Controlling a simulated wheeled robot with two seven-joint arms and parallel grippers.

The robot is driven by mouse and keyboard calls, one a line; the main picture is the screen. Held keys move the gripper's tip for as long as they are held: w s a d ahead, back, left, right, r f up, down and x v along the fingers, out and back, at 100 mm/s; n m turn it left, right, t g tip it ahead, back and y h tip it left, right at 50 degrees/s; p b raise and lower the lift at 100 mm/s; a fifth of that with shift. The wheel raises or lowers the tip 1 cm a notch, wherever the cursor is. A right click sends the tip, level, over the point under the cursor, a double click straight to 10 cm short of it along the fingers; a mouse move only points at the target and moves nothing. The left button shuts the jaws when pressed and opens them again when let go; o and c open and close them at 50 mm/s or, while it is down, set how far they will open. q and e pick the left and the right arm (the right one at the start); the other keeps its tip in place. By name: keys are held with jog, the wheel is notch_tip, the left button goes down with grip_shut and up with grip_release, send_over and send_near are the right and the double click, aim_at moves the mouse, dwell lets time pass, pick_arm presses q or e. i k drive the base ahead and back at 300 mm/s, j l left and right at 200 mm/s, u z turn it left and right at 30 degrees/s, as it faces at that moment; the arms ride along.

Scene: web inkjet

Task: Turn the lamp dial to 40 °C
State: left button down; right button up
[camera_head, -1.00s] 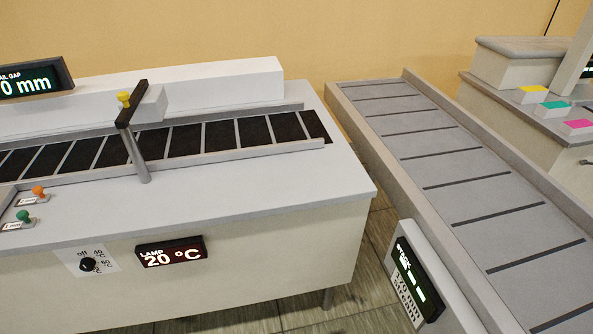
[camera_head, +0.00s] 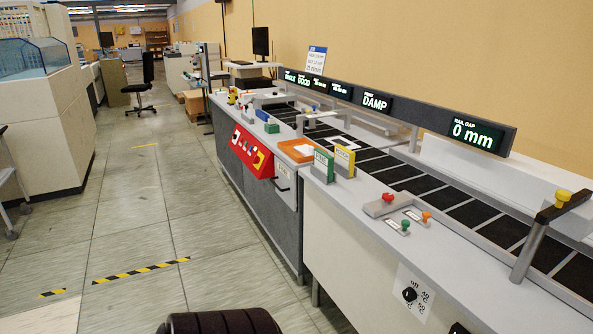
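The lamp dial (camera_head: 409,294) is a small black knob on a white label plate on the front face of the cream machine cabinet (camera_head: 347,245), at the lower right of the head view. The word "off" and temperature marks are printed around it; the pointer's setting is too small to tell. Only the top corner of the dark lamp display (camera_head: 458,329) shows at the bottom edge, and its reading is cut off. Neither of my grippers is in view.
The tiled floor (camera_head: 140,228) left of the machine line is open, with striped tape on it. A red control panel (camera_head: 252,152) juts out from the grey cabinet farther along. A rail post (camera_head: 528,252) stands on the machine top. A white machine (camera_head: 40,130) stands at left.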

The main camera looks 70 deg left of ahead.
aim_at(410, 294)
jog(key=u, duration=2.05)
